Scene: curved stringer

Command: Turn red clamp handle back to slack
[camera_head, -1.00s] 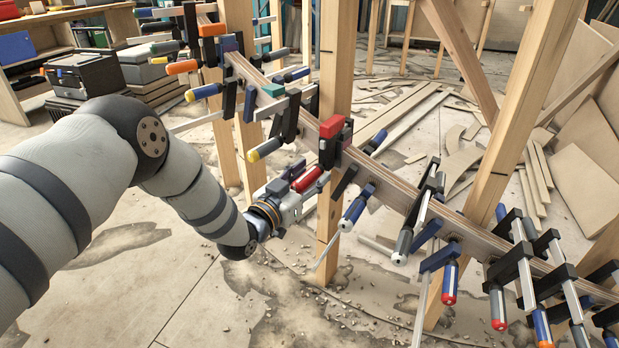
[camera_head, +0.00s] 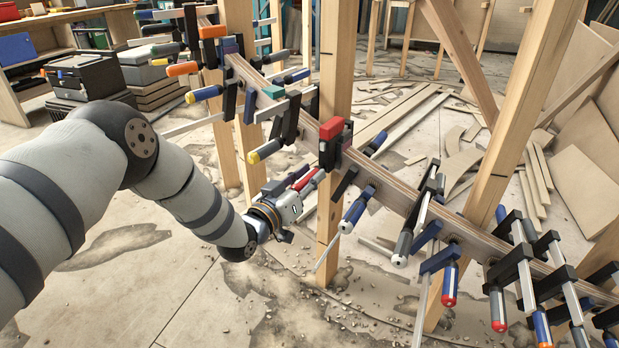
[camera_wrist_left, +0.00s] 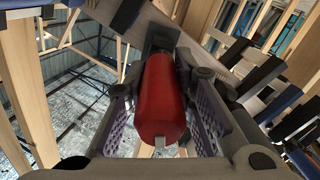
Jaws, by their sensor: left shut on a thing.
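The red clamp handle (camera_wrist_left: 162,100) fills the middle of the left wrist view, its rounded end toward the camera. My left gripper (camera_wrist_left: 160,82) has a ridged finger pad on either side of it and is shut on it. In the head view my left gripper (camera_head: 305,183) reaches in from the left, below the red-topped clamp (camera_head: 332,142) on the curved beam. Only a little of the red handle (camera_head: 301,184) shows there between the fingers. My right gripper is in neither view.
The curved wooden beam (camera_head: 386,186) runs from upper left to lower right, lined with several clamps. A wooden post (camera_head: 333,70) stands close behind my left gripper. Blue-handled clamps (camera_head: 355,207) hang just to its right. The floor (camera_head: 180,290) below is open, with debris.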

